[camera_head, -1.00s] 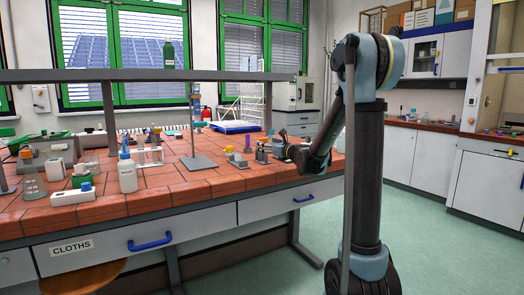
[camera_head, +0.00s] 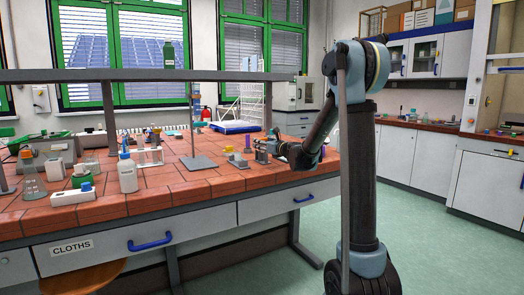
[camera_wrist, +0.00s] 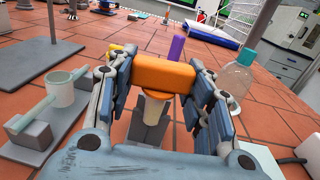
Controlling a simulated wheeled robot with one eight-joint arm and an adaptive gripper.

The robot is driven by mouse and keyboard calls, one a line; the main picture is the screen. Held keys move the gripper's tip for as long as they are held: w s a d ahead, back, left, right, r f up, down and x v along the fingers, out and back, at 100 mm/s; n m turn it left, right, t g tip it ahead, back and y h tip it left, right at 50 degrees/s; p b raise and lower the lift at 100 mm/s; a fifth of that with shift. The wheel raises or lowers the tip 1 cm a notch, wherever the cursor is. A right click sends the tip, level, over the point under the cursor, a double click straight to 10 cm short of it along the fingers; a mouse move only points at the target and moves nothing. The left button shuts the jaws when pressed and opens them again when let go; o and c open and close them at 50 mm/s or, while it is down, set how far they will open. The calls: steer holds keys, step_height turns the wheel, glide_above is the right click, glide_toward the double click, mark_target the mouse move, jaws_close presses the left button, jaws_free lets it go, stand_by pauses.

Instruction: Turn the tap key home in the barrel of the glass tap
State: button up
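The tap key has an orange block handle (camera_wrist: 165,74) and a cream tapered plug (camera_wrist: 154,110) pointing down. My gripper (camera_wrist: 163,82) has its fingers on both sides of the orange handle and appears shut on it. A grey block stands behind and below the plug; I cannot tell whether the plug touches it. The glass tap (camera_wrist: 61,90), a pale green upright barrel with side tubes, stands on a grey base left of my gripper, apart from the key. In the head view my gripper (camera_head: 276,149) is over the bench's right part, with details too small to read.
A purple cylinder (camera_wrist: 176,48) stands behind the key. A clear bottle (camera_wrist: 236,75) is close to the right finger. A metal stand plate (camera_head: 198,163) lies to the left on the tiled bench (camera_head: 160,181). Open tiles lie between these things.

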steer(key=shift+c, duration=0.5)
step_height(320, 180, up, 10)
stand_by(0.3)
